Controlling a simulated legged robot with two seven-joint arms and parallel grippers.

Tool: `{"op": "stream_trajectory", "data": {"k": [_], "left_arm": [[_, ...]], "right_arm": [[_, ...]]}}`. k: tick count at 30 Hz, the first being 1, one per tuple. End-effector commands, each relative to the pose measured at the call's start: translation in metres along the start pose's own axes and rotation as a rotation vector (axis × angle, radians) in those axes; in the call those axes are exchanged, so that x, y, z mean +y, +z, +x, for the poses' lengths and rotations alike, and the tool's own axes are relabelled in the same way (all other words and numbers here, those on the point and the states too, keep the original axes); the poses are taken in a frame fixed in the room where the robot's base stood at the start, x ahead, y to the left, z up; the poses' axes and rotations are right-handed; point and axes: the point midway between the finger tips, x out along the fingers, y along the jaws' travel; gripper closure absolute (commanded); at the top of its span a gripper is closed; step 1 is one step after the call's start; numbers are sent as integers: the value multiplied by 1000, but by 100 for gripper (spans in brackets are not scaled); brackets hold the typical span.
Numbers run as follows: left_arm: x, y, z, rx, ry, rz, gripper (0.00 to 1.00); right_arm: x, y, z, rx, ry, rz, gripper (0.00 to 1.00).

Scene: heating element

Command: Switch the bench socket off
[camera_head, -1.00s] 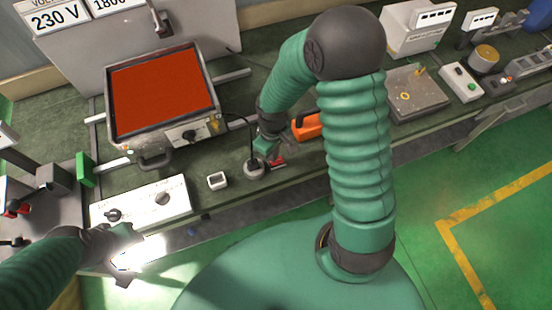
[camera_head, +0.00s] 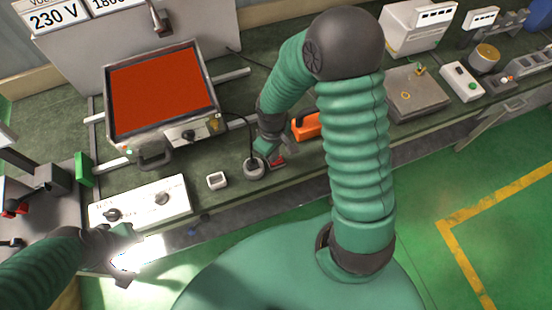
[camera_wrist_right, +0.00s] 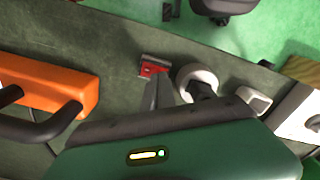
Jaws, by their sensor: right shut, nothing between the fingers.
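The bench socket is a round grey-white unit (camera_head: 254,169) with a dark plug and cable in it, near the bench's front edge. It shows in the right wrist view as a pale ring (camera_wrist_right: 186,78). A red switch part (camera_head: 278,160) sits beside it and also shows in the wrist view (camera_wrist_right: 153,68). My right gripper (camera_head: 269,156) is shut and empty, pointing down at the red part. In the wrist view its grey fingers (camera_wrist_right: 158,92) end at the red part; I cannot tell whether they touch. My left gripper (camera_head: 126,258) is at lower left, its fingers partly lost in glare.
An orange handled object (camera_head: 306,126) lies right of my right gripper. A heater with an orange-red plate (camera_head: 162,92) stands behind left. A white two-knob box (camera_head: 140,202) and a small white square piece (camera_head: 217,180) sit along the front edge.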

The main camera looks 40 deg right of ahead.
Motion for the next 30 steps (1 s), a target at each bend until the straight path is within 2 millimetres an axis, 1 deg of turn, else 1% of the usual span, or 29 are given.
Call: {"op": "stream_trajectory", "data": {"k": [24, 28, 30], "left_arm": [[0, 2, 9, 0, 0, 0, 64], [0, 1, 6, 0, 0, 0, 64], [0, 0, 0, 0, 0, 0, 64]], "right_arm": [[0, 0, 13, 0, 0, 0, 100], [0, 0, 10, 0, 0, 0, 100], [0, 0, 4, 0, 0, 0, 100]]}}
